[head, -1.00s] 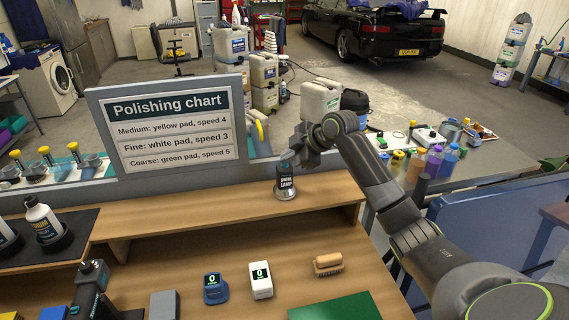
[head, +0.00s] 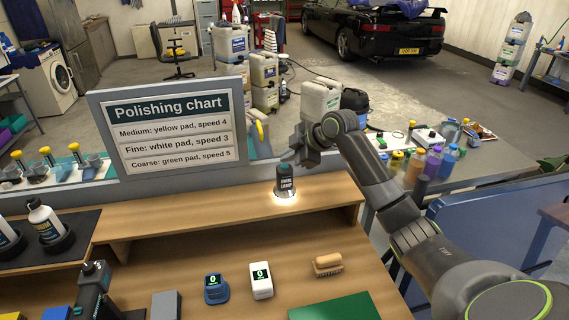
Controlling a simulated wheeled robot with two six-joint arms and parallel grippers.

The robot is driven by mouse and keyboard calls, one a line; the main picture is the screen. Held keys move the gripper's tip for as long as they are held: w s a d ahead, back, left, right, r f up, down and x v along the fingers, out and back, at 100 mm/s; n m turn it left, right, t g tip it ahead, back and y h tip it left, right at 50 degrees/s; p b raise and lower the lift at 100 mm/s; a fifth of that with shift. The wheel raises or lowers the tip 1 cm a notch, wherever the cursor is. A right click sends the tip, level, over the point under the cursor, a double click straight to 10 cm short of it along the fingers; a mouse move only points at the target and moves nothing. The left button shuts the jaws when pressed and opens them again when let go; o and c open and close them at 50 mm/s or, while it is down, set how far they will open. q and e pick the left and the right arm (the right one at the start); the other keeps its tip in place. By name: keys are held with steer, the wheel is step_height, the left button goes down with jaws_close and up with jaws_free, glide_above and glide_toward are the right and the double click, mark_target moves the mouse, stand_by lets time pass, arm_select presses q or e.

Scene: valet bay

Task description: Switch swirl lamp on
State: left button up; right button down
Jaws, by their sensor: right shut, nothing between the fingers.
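The swirl lamp (head: 286,184) is a dark, short cylinder with a "SWIRL LAMP" label and a teal top. It stands upright on the raised wooden shelf, right of the polishing chart (head: 174,128). A bright white glow shows around its base on the wood. My right gripper (head: 294,160) is shut and empty, just above and to the right of the lamp's top. I cannot tell whether it touches the lamp. My left gripper is not in view.
On the lower bench are a blue speed display (head: 216,289), a white one (head: 261,281), a brush (head: 327,265) and a green mat (head: 336,307). A dark tool (head: 93,292) stands front left. The shelf (head: 190,214) is clear left of the lamp.

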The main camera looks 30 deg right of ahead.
mark_target(289, 169)
step_height(289, 169, up, 6)
steer(key=p, duration=0.5)
stand_by(0.5)
steer(key=shift+f, duration=0.15)
